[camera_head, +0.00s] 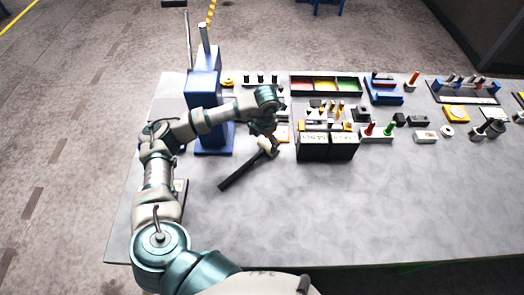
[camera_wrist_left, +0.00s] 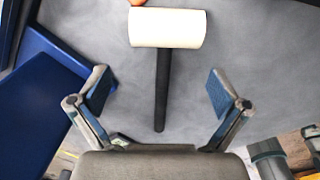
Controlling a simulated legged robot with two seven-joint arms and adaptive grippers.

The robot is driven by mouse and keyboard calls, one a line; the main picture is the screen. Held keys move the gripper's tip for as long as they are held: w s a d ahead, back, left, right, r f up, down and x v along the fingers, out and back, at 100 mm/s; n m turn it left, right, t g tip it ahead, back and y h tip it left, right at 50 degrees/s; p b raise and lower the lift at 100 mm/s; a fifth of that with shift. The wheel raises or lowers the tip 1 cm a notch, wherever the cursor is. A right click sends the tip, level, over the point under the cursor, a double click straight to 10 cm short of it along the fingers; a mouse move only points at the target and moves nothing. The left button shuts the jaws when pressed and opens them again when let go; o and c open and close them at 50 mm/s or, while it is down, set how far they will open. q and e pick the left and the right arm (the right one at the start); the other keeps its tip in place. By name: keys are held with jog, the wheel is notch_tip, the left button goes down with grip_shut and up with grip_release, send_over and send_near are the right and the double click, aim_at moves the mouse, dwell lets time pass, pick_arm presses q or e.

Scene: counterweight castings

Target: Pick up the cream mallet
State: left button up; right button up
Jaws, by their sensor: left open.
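The cream mallet lies on the grey table, with its cream head (camera_head: 268,148) under my left gripper and its black handle (camera_head: 241,170) slanting down to the left. In the left wrist view the cream mallet (camera_wrist_left: 167,28) shows its head at the top and its dark handle pointing down between my fingers. My left gripper (camera_head: 271,137) is open, and its two fingers (camera_wrist_left: 157,90) stand apart on either side of the handle without touching it. In the head view my arm and gripper partly hide the mallet's head. My right gripper is not in view.
A blue stand (camera_head: 205,88) rises just left of the gripper. Black bins (camera_head: 327,146) stand close to its right. Trays, blocks and small parts fill the table's back and right, including a compartment tray (camera_head: 325,86). The table's front half (camera_head: 330,215) is clear.

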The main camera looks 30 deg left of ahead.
aim_at(265, 146)
pick_arm(q)
jog(key=f, duration=0.3)
jog(key=w+f, duration=0.1)
jog(key=f, duration=0.1)
jog(key=shift+d+p, duration=0.3)
jog(key=shift+p, duration=0.05)
jog(key=shift+a+f, duration=0.1)
jog(key=shift+f, duration=0.15)
jog(key=shift+a, duration=0.1)
jog(key=shift+c, duration=1)
jog(key=c, duration=1.5)
jog(key=shift+r, duration=0.1)
